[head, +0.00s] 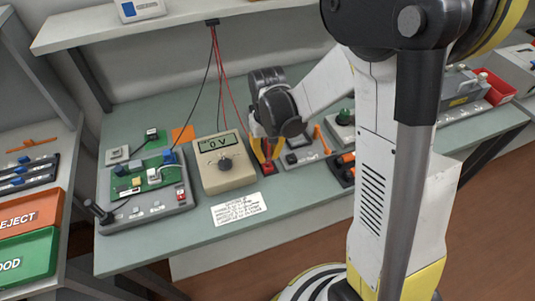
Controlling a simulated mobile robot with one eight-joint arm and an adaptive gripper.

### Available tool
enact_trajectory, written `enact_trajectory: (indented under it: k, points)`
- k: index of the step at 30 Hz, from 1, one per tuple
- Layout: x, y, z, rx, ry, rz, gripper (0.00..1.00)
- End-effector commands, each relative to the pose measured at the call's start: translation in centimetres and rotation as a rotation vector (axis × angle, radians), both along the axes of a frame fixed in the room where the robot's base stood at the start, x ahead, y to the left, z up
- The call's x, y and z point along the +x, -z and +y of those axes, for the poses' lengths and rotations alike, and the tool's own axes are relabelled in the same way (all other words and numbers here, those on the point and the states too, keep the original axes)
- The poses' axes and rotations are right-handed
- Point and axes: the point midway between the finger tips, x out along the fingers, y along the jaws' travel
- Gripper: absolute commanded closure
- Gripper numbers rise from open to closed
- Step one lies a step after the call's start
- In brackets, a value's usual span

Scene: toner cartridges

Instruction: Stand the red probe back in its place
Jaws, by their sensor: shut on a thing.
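My gripper (267,152) points down at the bench, just right of the beige multimeter (224,162), whose display appears to read 0 V. Its yellow fingers are closed around a small red thing, which looks like the red probe (266,145). A red block (268,168) shows right under the fingertips and may be a holder; I cannot tell whether the probe touches it or sits in it. Red and black leads hang from a bracket (212,22) on the shelf, and a red one runs down behind my gripper.
A grey test board with a green circuit (150,178) is left of the meter. A printed card (239,208) lies in front. Grey and orange items (303,156) stand close right of my gripper. REJECT (30,219) and GOOD (28,258) trays are far left.

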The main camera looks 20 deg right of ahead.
Motion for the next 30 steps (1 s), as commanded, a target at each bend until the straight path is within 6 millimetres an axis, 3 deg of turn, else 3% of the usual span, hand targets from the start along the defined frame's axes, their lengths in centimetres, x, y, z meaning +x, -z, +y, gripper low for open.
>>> enact_trajectory:
  k: [16, 30]
  points:
    - [0.0, 1.8, 0.0, 0.0, 0.0, 0.0, 1.0]
    - [0.0, 1.9, 0.0, 0.0, 0.0, 0.0, 1.0]
